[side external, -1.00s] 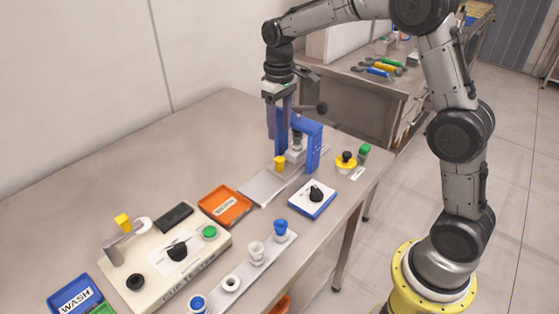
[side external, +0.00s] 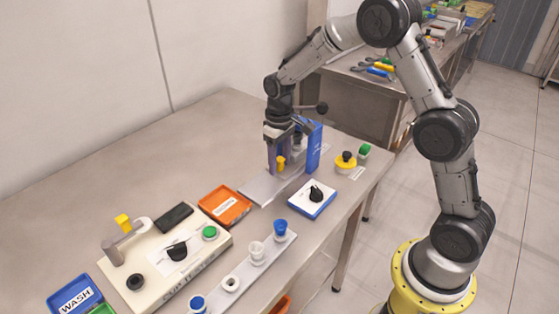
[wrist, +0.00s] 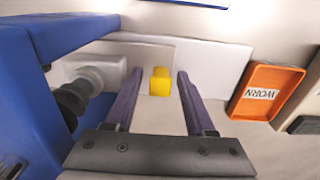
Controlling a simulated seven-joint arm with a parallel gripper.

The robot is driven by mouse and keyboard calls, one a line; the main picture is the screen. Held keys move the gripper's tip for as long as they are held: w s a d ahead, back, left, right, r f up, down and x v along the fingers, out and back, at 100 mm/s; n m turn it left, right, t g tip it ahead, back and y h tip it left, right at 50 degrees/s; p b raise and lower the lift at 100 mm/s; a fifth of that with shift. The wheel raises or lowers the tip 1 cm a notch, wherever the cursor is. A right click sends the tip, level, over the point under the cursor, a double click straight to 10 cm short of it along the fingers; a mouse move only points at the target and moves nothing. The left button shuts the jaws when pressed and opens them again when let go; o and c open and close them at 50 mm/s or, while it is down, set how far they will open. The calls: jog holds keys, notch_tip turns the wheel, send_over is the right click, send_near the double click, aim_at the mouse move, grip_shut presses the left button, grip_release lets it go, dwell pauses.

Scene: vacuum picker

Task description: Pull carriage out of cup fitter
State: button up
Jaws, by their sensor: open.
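The cup fitter is a blue frame (side external: 314,148) standing on a pale base plate (side external: 262,190). The yellow handle (side external: 281,163) of the carriage stands low at the front of the frame. My gripper (side external: 283,167) is lowered over it with its purple fingers pointing down. In the wrist view the yellow handle (wrist: 160,82) shows in the gap between the two open fingertips (wrist: 155,76), with space on both sides. The rest of the carriage is mostly hidden by my gripper in the side view. The fitter's blue frame (wrist: 40,90) fills the left of the wrist view.
The fitter's black lever knob (side external: 322,108) sticks out close to my wrist. An orange WORN tray (side external: 225,206) lies left of the base plate. A white-and-blue box with a black knob (side external: 313,197) stands in front. The table at the back left is clear.

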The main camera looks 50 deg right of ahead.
grip_shut()
dwell(1.3)
